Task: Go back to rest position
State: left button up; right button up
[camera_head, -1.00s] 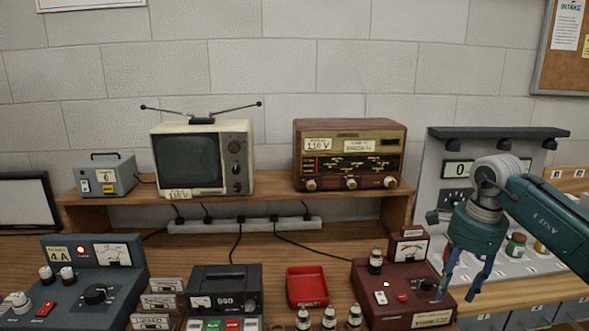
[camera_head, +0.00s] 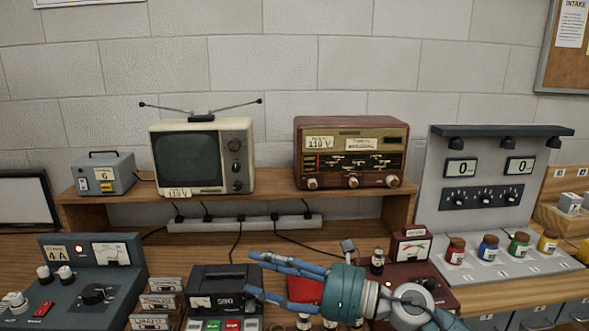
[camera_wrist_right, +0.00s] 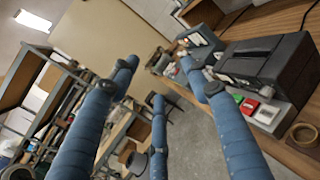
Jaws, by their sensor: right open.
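My right gripper (camera_head: 253,274) is in the lower middle of the head view, its blue fingers pointing left and spread apart. It is open, with nothing between the fingers. It hangs in front of the bench and partly hides the red tray (camera_head: 306,290) and the dark red tester (camera_head: 440,272). Its fingertips overlap the black 590 device (camera_head: 205,277) in the picture; I cannot tell the gap. In the right wrist view the open fingers (camera_wrist_right: 158,72) reach toward the room and the bench edge. My left gripper is not in view.
A shelf (camera_head: 280,190) carries a small television (camera_head: 187,160) and a wooden radio (camera_head: 350,155). The blue-grey 4A unit (camera_head: 95,275) stands at left. Several coloured jars (camera_head: 488,247) stand at right. The right wrist view shows open floor (camera_wrist_right: 205,135).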

jog(key=w+d+r+m+t+h, duration=0.2)
jog(key=d+r+m+t, duration=0.25)
jog(key=m+t, duration=0.75)
jog(key=w+d+f+m+t+h, duration=0.1)
jog(key=d+f+m+h, duration=0.85)
jog(key=m, duration=0.65)
jog(key=s+d+f+m+g+h, duration=0.6)
jog(key=d+f+m, duration=0.35)
jog(key=f, duration=0.35)
jog(key=s+d+f+m+g, duration=0.1)
jog(key=s+f+m+g, duration=0.15)
jog(key=s+f, duration=0.45)
jog(key=s+d+f+m+g, duration=0.15)
jog(key=s+f+g, duration=0.25)
jog(key=s, duration=0.7)
jog(key=s+f+m+g, duration=0.3)
jog(key=s+f, duration=0.2)
jog(key=s, duration=0.5)
notch_tip(320, 180, down, 26)
jog(key=s+g, duration=0.1)
jog(key=s, duration=0.1)
jog(key=s+d+f+n+g, duration=0.1)
jog(key=s+d+f, duration=0.2)
jog(key=s+f, duration=1.3)
jog(key=shift+s, duration=0.35)
